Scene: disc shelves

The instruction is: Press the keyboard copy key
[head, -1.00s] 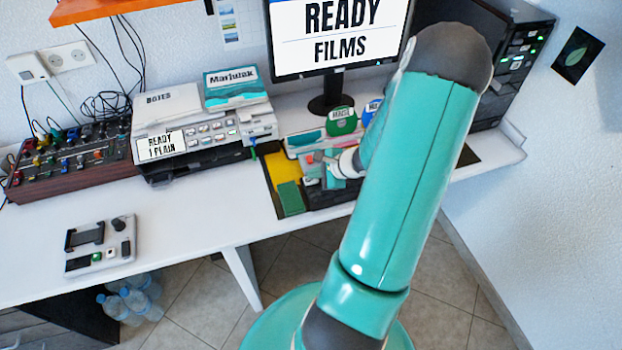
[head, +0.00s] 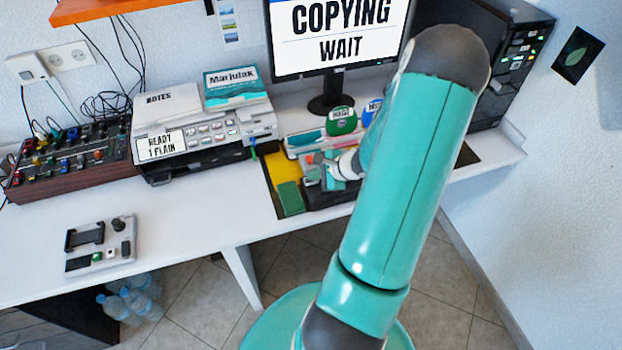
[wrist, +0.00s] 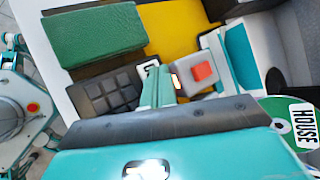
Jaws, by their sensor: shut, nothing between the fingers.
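The keyboard (wrist: 112,92) is a dark block with black keys on the desk. I cannot read which is the copy key. My gripper (wrist: 160,82) is shut and empty, its tips over the keyboard area; whether they touch a key is unclear. The monitor (head: 335,38) reads "COPYING WAIT".
A green block (head: 290,198) and a yellow pad (head: 284,168) lie left of the keyboard. Green and blue discs, one labelled "HOUSE" (wrist: 302,112), stand behind it. A printer (head: 205,135) is to the left and a black tower (head: 500,65) to the right.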

